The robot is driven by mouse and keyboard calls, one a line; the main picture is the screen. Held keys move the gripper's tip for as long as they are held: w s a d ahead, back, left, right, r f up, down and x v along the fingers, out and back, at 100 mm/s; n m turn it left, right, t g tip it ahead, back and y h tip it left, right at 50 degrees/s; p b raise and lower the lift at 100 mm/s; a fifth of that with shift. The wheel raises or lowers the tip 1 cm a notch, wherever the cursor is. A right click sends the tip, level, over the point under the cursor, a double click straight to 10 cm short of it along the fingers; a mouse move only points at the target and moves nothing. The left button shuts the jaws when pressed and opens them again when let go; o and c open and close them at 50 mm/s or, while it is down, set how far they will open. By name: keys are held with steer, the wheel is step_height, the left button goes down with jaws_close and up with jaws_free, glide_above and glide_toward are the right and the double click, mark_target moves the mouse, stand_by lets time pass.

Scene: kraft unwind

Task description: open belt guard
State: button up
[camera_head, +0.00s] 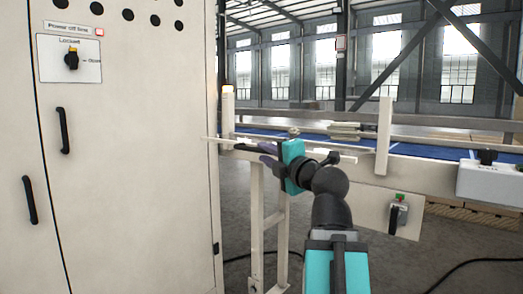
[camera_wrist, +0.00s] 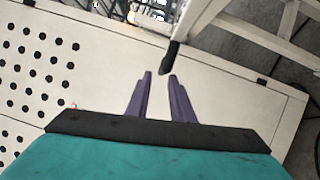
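My gripper (camera_head: 264,152) is in front of the cabinet's right edge, pointing left, with its teal body and purple fingers in view. In the wrist view, the two fingers (camera_wrist: 160,76) are apart with nothing between them. A black handle-like end (camera_wrist: 169,56) on a pale bar lies just beyond the fingertips; I cannot tell whether it touches them. A white panel (camera_wrist: 90,50) with a perforated area fills the background behind the fingers. I cannot tell for certain which part is the belt guard. Pale rails and a thin flat edge (camera_head: 225,139) show near the gripper in the head view.
A tall cream cabinet (camera_head: 140,190) fills the left, with a lockout knob (camera_head: 72,60) and black handles (camera_head: 63,130). A switch panel with a black lever (camera_head: 396,216) is right of my arm. A grey box (camera_head: 490,182) is far right. A cable lies on the floor.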

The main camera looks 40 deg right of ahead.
steer(key=shift+s+a+f+b, duration=0.1)
steer(key=shift+s+a+b, duration=0.1)
steer(key=shift+s+b, duration=1.1)
steer(key=shift+s+a+f+b, duration=0.1)
steer(key=shift+s+a+b, duration=0.1)
steer(key=shift+s+b, duration=1.05)
steer(key=shift+s, duration=0.2)
